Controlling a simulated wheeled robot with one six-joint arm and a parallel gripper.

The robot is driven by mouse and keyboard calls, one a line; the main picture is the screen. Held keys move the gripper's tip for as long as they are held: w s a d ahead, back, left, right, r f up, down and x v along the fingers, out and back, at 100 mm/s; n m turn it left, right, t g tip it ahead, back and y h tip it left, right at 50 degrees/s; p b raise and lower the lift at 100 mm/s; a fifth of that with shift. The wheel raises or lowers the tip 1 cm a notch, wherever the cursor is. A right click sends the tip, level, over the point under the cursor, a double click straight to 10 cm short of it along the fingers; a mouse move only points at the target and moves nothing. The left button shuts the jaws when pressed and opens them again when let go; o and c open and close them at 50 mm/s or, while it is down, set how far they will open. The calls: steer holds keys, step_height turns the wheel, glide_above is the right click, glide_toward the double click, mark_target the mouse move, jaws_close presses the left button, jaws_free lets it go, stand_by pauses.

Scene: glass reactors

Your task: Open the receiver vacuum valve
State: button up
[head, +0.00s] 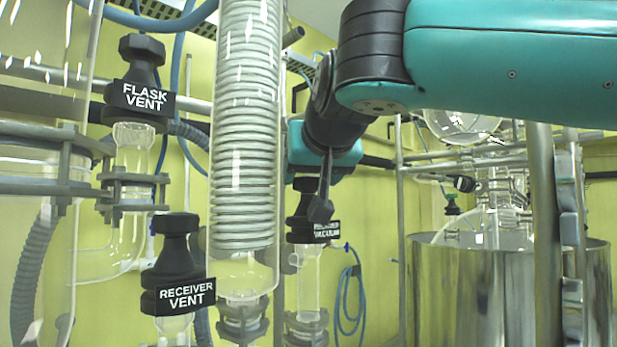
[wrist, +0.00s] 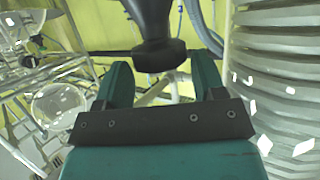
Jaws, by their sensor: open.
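The receiver vacuum valve (head: 303,205) has a black knob and a black label, partly covered by a dark part of my arm. It stands on a clear glass neck behind the coiled condenser. My gripper (head: 318,172) is just above and beside the knob in the head view, with its fingers mostly hidden. In the wrist view, my gripper (wrist: 160,68) has its two teal fingers spread apart. A black knob (wrist: 158,52) shows between the fingertips, with gaps on both sides. I cannot tell how deep it sits between them.
The glass condenser (head: 245,130) stands close to the left of my gripper. The receiver vent (head: 178,265) and flask vent (head: 142,85) valves are further left. A blue hose (head: 350,300) hangs behind. A steel vessel (head: 475,290) and metal frame stand right.

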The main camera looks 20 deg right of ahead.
steer(key=shift+x, duration=1.2)
steer(key=c, duration=0.6)
steer(key=shift+d, duration=0.15)
steer(key=shift+c, duration=0.2)
steer(key=shift+f+n+y+b, duration=0.1)
steer(key=shift+n+y+b, duration=0.2)
steer(key=shift+b, duration=0.2)
